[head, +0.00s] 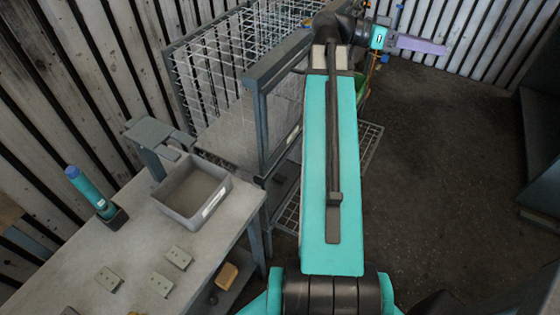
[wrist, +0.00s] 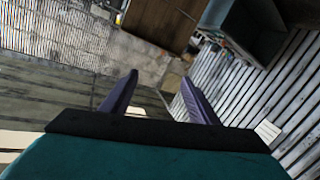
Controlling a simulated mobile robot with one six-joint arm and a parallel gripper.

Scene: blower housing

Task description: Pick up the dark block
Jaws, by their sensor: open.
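My gripper (head: 436,46) is stretched far out at the top right of the head view, well away from the workbench. In the wrist view, its two purple fingers stand apart with nothing between them (wrist: 160,80). A small dark thing (head: 69,311) is cut off by the bottom edge of the head view on the workbench (head: 140,240); I cannot tell whether it is the dark block. No block shows clearly in the wrist view.
The workbench holds a grey bin (head: 193,190), a teal tool (head: 90,190) in a dark holder, and several pale plates (head: 179,257). A wire-mesh rack (head: 225,65) stands behind. Dark floor (head: 440,150) lies open at right, with a dark cabinet (head: 540,150) at the edge.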

